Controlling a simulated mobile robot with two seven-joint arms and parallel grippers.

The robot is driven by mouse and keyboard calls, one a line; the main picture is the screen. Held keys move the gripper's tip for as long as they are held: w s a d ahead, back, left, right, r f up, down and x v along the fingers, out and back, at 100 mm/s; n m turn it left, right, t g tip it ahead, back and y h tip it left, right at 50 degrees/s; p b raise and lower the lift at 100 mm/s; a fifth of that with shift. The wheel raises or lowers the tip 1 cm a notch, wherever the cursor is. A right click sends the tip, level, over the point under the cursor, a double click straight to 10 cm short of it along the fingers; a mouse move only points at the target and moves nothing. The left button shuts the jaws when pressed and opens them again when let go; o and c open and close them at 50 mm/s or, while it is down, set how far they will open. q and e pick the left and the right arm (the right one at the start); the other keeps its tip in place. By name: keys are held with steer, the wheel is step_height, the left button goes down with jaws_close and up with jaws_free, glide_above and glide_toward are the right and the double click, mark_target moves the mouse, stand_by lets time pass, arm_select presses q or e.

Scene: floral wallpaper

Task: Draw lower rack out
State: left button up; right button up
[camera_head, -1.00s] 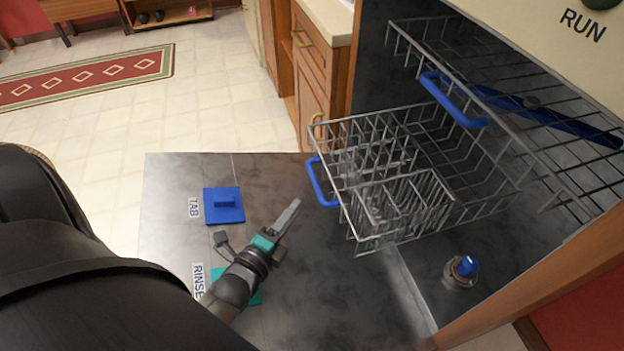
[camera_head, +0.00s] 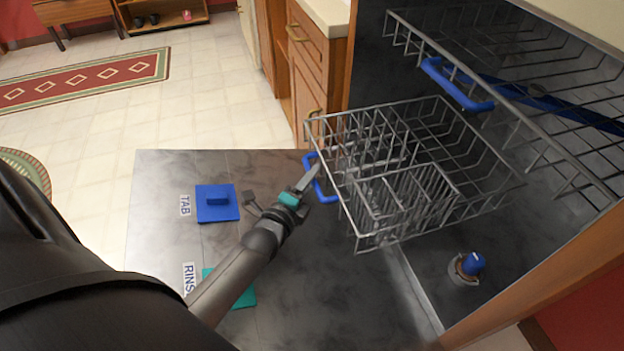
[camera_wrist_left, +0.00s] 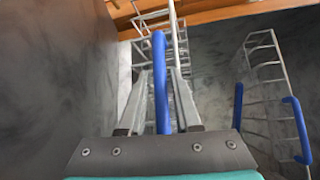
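The lower rack (camera_head: 385,245) is a grey wire basket that stands partly out over the open dishwasher door. Its blue handle (camera_head: 326,198) is on its left side in the head view. My left gripper (camera_head: 312,178) is at this handle. In the left wrist view the blue handle (camera_wrist_left: 160,75) runs between the two fingers of my left gripper (camera_wrist_left: 161,85). The fingers are apart, with a gap visible on each side of the handle. In the head view the gripper hides part of the handle. My right gripper is not in view.
The upper rack (camera_head: 545,125) with its own blue handle (camera_head: 455,85) is above right. The open door (camera_head: 330,290) lies flat below, with a blue TAB lid (camera_head: 217,204) and a teal RINSE lid (camera_head: 245,299). A wooden cabinet (camera_head: 318,75) stands behind the door.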

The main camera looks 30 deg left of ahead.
arm_select(q)
steer(key=shift+w, duration=0.3)
jaws_close()
stand_by(1.4)
